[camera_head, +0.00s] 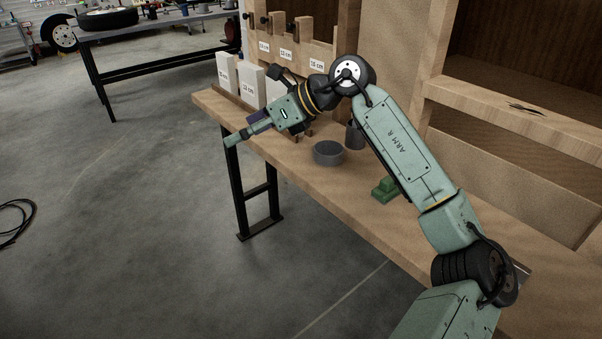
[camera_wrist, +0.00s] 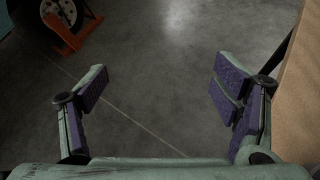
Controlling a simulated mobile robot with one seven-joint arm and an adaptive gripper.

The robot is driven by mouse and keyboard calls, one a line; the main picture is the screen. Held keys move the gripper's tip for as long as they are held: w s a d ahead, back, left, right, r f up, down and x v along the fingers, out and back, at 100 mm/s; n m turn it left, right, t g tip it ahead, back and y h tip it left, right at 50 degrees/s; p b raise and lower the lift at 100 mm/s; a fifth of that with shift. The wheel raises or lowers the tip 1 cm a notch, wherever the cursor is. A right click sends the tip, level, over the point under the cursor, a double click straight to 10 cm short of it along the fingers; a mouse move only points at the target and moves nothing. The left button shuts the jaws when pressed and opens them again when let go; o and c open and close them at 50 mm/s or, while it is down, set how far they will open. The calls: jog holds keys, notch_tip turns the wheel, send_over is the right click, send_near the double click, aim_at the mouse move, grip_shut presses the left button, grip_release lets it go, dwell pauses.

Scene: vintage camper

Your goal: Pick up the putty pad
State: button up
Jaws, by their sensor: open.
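No thing in view is plainly marked as the putty pad. A small green stepped lump (camera_head: 385,189) lies on the wooden bench behind my arm and may be it, but I cannot tell for sure. A dark grey round disc-like thing (camera_head: 328,153) sits on the bench to its left. My gripper (camera_head: 240,135) is over the bench's front left edge, to the left of both things. In the wrist view my gripper (camera_wrist: 163,78) is open and empty, with purple pads facing each other over bare floor. Neither the green lump nor the grey disc shows in the wrist view.
The wooden bench (camera_head: 310,190) has upright white labelled blocks (camera_head: 251,84) at its back left. A dark grey cylinder (camera_head: 355,134) stands beside my arm. A wooden shelf unit (camera_head: 515,118) rises behind on the right. The bench edge also shows in the wrist view (camera_wrist: 302,90).

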jog(key=w+d+f+m+t+h, duration=0.1)
jog(key=d+f+m+h, duration=0.15)
jog(key=d, duration=0.75)
jog(key=w+d+f+m+t+h, duration=0.1)
jog(key=d+f+h, duration=0.15)
jog(key=d, duration=0.75)
jog(key=m+g+h+p, duration=0.1)
jog(key=m+h, duration=0.1)
jog(key=h, duration=0.2)
send_near(390, 179)
jog(key=f, duration=0.2)
jog(key=p+x, duration=0.3)
jog(key=x, duration=0.6)
jog(key=shift+w+a+f, duration=0.1)
jog(key=shift+w+a, duration=0.05)
jog(key=shift+w, duration=0.1)
jog(key=c, duration=1.3)
jog(key=shift+o, duration=0.2)
jog(key=shift+r, duration=0.55)
notch_tip(390, 179, up, 2)
jog(key=shift+r+b, duration=0.1)
jog(key=shift+b, duration=0.65)
jog(key=s+a+r+b, duration=0.1)
jog(key=s+a+b, duration=0.3)
jog(key=s+a, duration=0.7)
jog(key=shift+a+r+b, duration=0.35)
jog(key=shift+a+b, duration=0.05)
